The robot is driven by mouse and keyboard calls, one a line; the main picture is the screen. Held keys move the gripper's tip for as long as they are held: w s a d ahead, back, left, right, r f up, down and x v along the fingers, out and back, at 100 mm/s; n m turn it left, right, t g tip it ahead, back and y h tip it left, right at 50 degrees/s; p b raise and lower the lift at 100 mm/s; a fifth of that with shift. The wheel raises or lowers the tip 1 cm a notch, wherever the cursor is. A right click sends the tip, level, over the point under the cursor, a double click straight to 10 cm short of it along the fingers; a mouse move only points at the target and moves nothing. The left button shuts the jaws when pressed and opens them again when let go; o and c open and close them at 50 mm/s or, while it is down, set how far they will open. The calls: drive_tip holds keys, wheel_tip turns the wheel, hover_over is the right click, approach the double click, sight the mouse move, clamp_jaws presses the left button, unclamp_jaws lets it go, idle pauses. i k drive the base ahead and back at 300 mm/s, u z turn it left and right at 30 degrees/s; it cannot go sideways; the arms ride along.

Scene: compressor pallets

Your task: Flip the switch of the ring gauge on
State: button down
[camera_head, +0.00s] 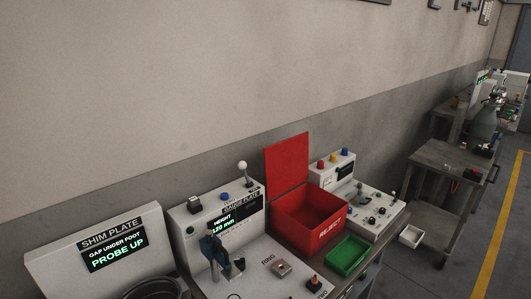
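The word RING is printed on a light plate (250,281) at the front of the bench. A small metal block (281,268) sits beside that word, and a dark knob-like part with a reddish base (314,284) stands at the lower right of the plate. I cannot tell which part is the ring gauge's switch or how it is set. My gripper is not in view.
A red REJECT box (329,235) with its lid raised and a green tray (347,257) stand right of the plate. A SHIM PLATE panel (65,268) reads PROBE UP at left. A control box (375,211) stands behind the tray. Floor is free at far right.

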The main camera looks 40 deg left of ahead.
sight(241, 165)
drive_tip(key=z, duration=0.05)
drive_tip(key=i, duration=0.45)
drive_tip(key=u, duration=2.15)
